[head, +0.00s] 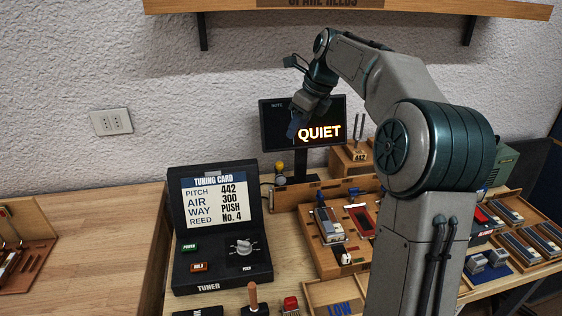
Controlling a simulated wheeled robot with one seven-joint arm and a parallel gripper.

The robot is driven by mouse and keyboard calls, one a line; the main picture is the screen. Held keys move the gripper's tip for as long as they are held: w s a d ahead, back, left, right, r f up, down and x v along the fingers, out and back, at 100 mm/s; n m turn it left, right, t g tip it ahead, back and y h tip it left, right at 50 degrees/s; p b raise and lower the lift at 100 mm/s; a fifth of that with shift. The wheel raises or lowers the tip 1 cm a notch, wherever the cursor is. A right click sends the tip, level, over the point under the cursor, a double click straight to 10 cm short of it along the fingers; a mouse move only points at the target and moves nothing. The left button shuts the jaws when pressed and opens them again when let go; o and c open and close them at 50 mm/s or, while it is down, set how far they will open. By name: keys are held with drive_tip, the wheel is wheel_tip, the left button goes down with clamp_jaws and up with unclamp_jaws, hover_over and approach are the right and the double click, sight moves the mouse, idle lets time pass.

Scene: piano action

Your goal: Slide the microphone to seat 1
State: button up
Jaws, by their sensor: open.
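My gripper (297,126) is raised in front of the left part of the dark display, which reads QUIET. It is small in the picture and points down, with nothing seen held in it. I cannot single out the microphone with certainty. A small upright piece with a yellow top (280,170) stands below the display's left side and may be it. My gripper is above it and apart from it. A wooden board (314,252) with several fitted parts lies right of the tuner. I cannot read any seat number, and my arm hides part of the bench to the right.
The black tuner (222,268) with its tuning card stands left of centre. The display (275,132) stands behind, near the wall. A wooden box (347,160) marked 442 holds a tuning fork. A shelf (440,8) hangs above my arm.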

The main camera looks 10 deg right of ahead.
sight(280, 163)
drive_tip(key=x, duration=1.3)
drive_tip(key=shift+w+a+f+b, duration=0.15)
drive_tip(key=shift+w+f+b, duration=0.1)
drive_tip(key=shift+b, duration=0.15)
clamp_jaws()
